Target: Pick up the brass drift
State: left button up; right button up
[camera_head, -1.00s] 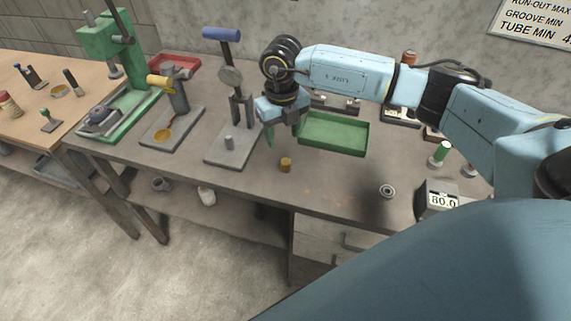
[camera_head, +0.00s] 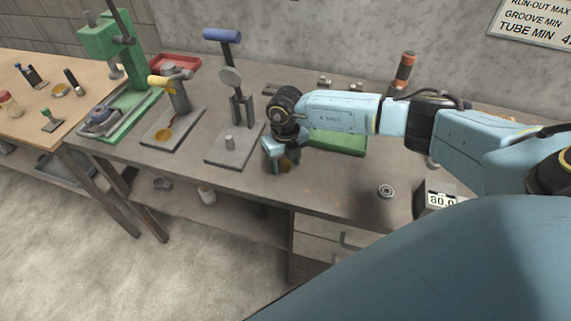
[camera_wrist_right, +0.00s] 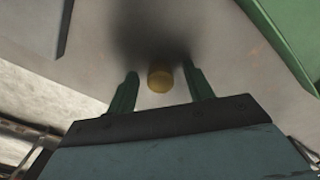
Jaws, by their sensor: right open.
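The brass drift (camera_wrist_right: 160,79) is a short yellow-brown cylinder on the grey bench. In the right wrist view it stands between and slightly beyond the two green fingers of my right gripper (camera_wrist_right: 160,84). The fingers are apart, with a gap on each side of the drift. In the head view my right gripper (camera_head: 277,166) points down close above the bench, and the drift (camera_head: 293,162) is mostly hidden behind it. My left gripper is not in view.
A green tray (camera_head: 345,146) lies behind my right arm. A grey stand with a blue handle (camera_head: 222,35) is to the left. The front edge of the bench is close.

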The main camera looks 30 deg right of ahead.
jog(key=shift+r, duration=0.1)
grip_shut()
